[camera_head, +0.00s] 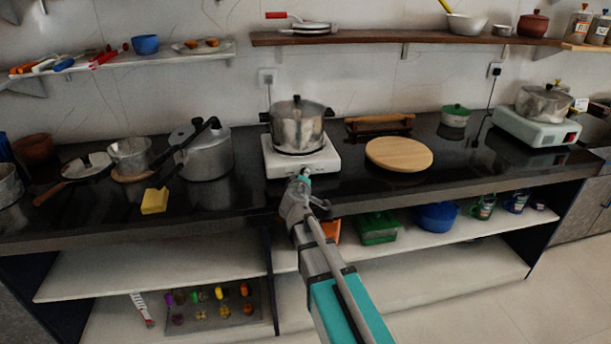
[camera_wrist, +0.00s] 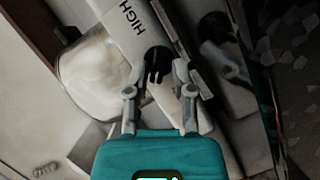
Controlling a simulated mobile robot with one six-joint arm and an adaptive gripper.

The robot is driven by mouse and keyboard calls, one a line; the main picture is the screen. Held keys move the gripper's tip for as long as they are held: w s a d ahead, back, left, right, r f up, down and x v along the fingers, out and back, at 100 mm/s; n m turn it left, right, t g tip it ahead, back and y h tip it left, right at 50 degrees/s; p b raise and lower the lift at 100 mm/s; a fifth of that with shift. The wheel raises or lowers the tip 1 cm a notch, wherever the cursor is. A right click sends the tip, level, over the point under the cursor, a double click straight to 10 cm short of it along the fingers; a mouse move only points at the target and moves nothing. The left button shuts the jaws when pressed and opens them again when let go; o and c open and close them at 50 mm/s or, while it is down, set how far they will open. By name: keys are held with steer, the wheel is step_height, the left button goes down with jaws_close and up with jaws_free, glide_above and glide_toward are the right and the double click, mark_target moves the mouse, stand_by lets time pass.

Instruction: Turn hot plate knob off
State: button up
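A white hot plate (camera_head: 273,160) stands on the dark counter with a metal pot (camera_head: 298,126) on it. Its front also fills the wrist view (camera_wrist: 122,34), with the word "HIGH" printed beside a black knob (camera_wrist: 158,58). In the wrist view my gripper (camera_wrist: 157,80) is open. Its two fingers are spread, with the knob just ahead of and between their tips. I cannot tell whether either finger touches it.
A second hot plate (camera_head: 530,128) with a pot stands at the right. A round wooden board (camera_head: 399,154) lies right of the first hot plate. An open shelf (camera_head: 450,236) with several containers is below the counter.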

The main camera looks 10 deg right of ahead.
steer(key=shift+w+d, duration=0.15)
steer(key=shift+w, duration=0.1)
